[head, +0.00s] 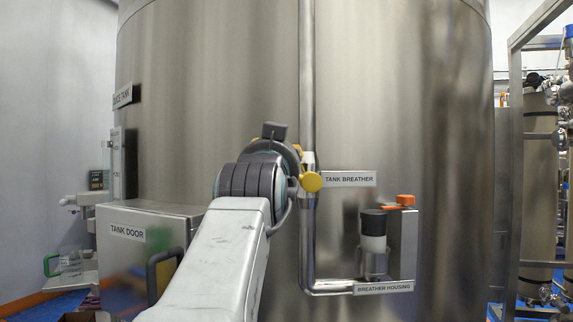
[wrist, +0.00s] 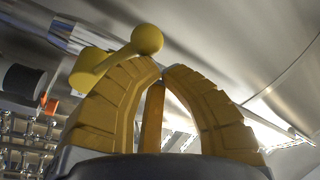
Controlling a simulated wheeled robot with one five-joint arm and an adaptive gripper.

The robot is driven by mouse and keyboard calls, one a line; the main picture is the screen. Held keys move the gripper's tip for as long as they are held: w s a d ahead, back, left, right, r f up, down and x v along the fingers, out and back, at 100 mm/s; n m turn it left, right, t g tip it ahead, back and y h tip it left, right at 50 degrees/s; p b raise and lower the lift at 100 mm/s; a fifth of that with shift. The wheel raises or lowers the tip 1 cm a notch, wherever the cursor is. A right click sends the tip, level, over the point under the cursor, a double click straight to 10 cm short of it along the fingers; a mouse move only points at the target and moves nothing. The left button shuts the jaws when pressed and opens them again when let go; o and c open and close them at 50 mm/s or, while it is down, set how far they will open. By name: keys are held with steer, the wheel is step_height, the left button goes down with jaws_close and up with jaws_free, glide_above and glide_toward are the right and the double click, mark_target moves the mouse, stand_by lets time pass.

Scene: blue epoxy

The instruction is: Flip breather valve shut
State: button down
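The breather valve's yellow lever sits on the steel pipe, left of the TANK BREATHER label (head: 348,179). Its round yellow knob (head: 311,181) shows just right of my wrist in the head view. In the wrist view the knob (wrist: 147,39) and lever arm (wrist: 92,66) lie just beyond and left of the fingertips. My gripper (wrist: 162,72) has its yellow fingers drawn together at the tips, with nothing seen held between them. The knob overlaps the left finger's outer side in the picture; I cannot tell if they touch.
A breather housing with a black-and-white cylinder (head: 373,232) and an orange handle (head: 399,202) stands lower right. The tank door box (head: 150,240) is lower left. The vertical pipe (head: 307,80) runs up the curved tank. A pipe frame (head: 515,150) stands far right.

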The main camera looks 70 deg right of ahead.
steer(key=shift+w+a+f+n+b, duration=0.15)
steer(key=shift+w+f+n+b, duration=0.2)
steer(key=shift+f+b, duration=0.25)
steer(key=shift+w+a+f+n+b, duration=0.1)
steer(key=shift+w+f+n+b, duration=0.25)
steer(key=shift+f+b, duration=0.25)
steer(key=shift+f, duration=0.15)
